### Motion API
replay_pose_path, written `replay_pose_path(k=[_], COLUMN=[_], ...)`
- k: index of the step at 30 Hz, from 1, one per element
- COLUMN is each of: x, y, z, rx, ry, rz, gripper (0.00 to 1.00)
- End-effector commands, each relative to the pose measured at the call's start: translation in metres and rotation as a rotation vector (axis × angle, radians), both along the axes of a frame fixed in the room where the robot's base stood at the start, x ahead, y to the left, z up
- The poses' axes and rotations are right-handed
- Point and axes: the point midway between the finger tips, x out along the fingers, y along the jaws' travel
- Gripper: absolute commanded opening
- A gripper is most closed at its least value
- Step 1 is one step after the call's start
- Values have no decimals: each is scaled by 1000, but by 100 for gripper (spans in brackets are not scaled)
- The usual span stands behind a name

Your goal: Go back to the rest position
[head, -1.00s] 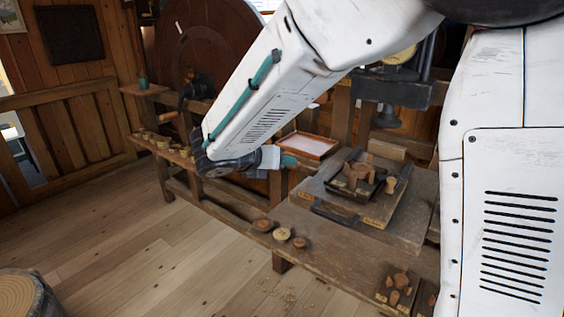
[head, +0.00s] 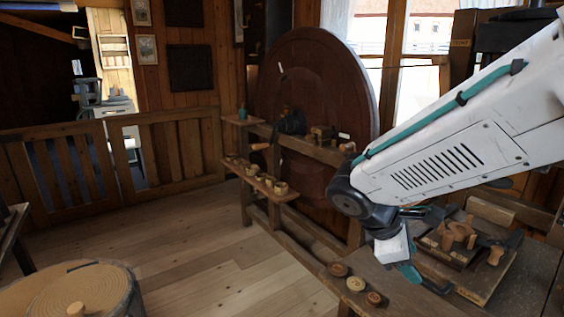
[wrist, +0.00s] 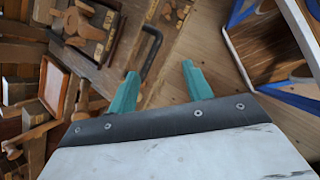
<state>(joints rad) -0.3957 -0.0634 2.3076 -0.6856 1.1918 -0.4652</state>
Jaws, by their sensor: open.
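My gripper (wrist: 158,88) has two teal fingers, which stand apart with nothing between them in the wrist view. In the head view my white arm reaches in from the right, and the gripper (head: 412,275) points down over the left part of the workbench (head: 385,296), partly hidden by my wrist. Turned wooden spools (head: 458,236) stand on a dark tray on the bench, right of the gripper. They also show at the upper left of the wrist view (wrist: 84,24).
Several small round wooden pieces (head: 356,284) sit along the bench's front edge, near my gripper. A large dark red wheel (head: 310,90) stands behind a rail with small cups (head: 265,178). A round stump (head: 100,285) is at lower left. The plank floor (head: 200,258) between is clear.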

Motion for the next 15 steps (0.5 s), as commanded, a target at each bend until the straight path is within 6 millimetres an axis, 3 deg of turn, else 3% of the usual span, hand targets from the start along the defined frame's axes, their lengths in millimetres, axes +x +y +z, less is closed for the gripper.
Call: replay_pose_path(k=[3,9,15], x=[-49,-124,-167], y=[-12,-13,-10], z=[8,19,32], rx=[156,424,623], ry=[-95,-231,-321], rz=[-307,-816,-1085], gripper=[50,50,50])
